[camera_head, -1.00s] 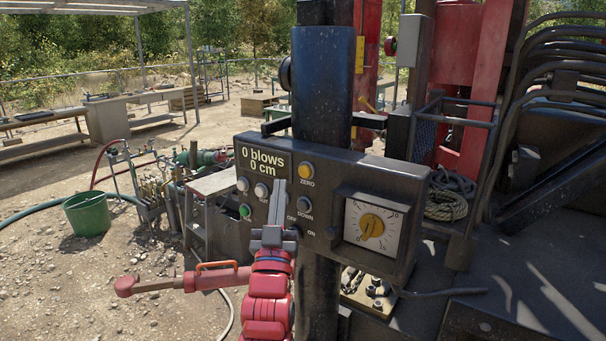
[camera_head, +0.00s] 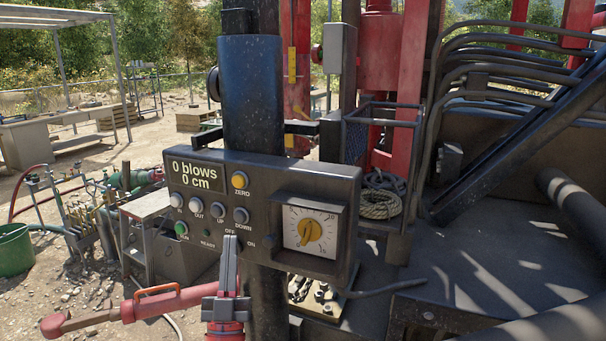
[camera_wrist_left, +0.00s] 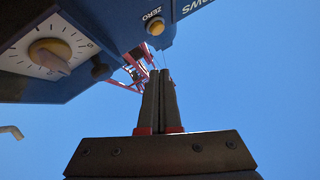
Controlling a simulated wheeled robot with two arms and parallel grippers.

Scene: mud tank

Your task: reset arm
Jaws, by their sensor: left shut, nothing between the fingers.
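My left gripper (camera_head: 230,240) stands in front of the lower part of the dark control panel (camera_head: 262,205), with its fingers together and empty. In the left wrist view the shut fingers (camera_wrist_left: 159,85) point up against blue sky, and the panel (camera_wrist_left: 95,85) fills the upper left, upside down. The panel display (camera_head: 196,176) reads 0 blows and 0 cm. The yellow ZERO button (camera_head: 239,180), several grey buttons, a green button (camera_head: 182,228) and a dial with a yellow knob (camera_head: 309,230) show. Contact between gripper and panel is not visible. My right gripper is not in view.
A red bar with an orange handle (camera_head: 158,289) lies just left of my left arm. A black post (camera_head: 252,100) rises behind the panel. A coiled rope (camera_head: 380,204) and red machinery stand at the back right. A green bucket (camera_head: 14,250) is at the left edge.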

